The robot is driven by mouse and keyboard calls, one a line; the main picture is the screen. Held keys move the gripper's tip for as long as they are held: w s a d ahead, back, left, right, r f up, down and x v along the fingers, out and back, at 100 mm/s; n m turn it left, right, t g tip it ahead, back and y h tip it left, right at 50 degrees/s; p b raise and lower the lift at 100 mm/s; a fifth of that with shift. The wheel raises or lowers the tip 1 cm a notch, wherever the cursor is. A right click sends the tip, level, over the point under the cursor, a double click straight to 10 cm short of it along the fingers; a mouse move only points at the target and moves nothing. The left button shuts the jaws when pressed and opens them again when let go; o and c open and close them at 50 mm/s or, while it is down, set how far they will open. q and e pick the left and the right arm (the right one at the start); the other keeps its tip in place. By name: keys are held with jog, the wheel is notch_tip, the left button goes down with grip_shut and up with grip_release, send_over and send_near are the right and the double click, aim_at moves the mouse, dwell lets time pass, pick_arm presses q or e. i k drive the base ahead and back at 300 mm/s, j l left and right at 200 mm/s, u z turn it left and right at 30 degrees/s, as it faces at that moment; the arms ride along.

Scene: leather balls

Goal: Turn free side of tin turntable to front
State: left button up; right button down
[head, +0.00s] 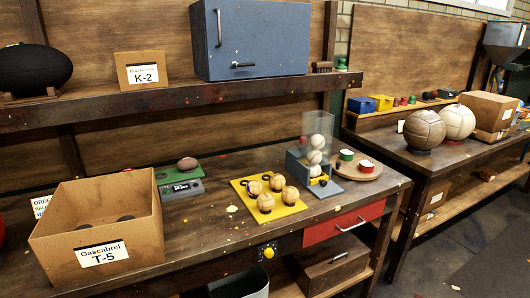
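The tin turntable (352,175) is a round, light brown disc on the right part of the near workbench. A tin with a green rim (346,155) stands toward its back left. A tin with a red rim (366,166) stands toward its right. The bare part that shows is at the disc's front. The left edge is partly behind the ball dispenser (327,187). Neither of my grippers is in the head view.
The dispenser's clear tube holds pale balls (316,142) just left of the turntable. A yellow board (291,209) with several tan balls lies further left. A cardboard box (60,235) labelled T-5 stands at the left. A red drawer (325,228) is below the bench's front edge.

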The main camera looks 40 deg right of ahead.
aim_at(349, 170)
jog(key=z, duration=2.05)
jog(key=u, duration=0.35)
jog(key=i+l+u, duration=0.2)
jog(key=u, duration=0.25)
jog(key=i+l+u, duration=0.1)
jog(key=l+u, duration=0.35)
jog(key=i+l+u, duration=0.15)
jog(key=l, duration=0.35)
jog(key=l+u, duration=0.1)
jog(key=l, duration=0.35)
